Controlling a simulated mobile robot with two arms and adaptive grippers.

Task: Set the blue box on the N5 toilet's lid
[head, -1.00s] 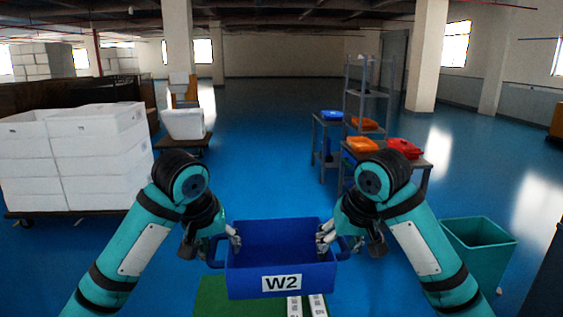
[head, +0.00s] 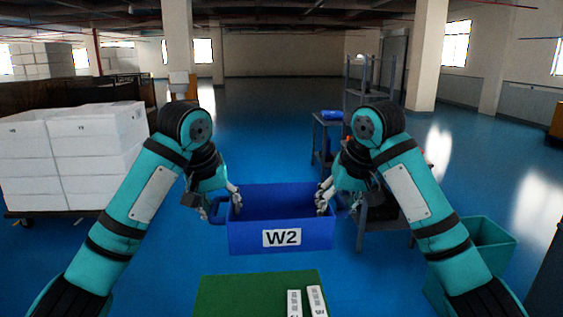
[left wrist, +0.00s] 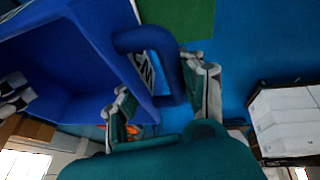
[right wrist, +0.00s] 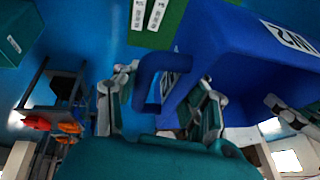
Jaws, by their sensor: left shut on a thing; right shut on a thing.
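The blue box (head: 280,222) with a W2 label is held level between my two grippers, in the air in the middle of the head view. My left gripper (head: 228,205) is shut on its left handle, which shows between the fingers in the left wrist view (left wrist: 150,42). My right gripper (head: 332,203) is shut on its right handle, which shows in the right wrist view (right wrist: 152,72). The box looks empty where its inside shows. No toilet or lid can be made out in any view.
A green mat (head: 240,293) with two white labelled strips (head: 316,300) lies below the box. White crates (head: 75,160) are stacked at left. A grey shelf rack (head: 327,145) stands behind my right arm, and a teal bin (head: 490,245) at right. Blue floor (head: 260,110) is open beyond.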

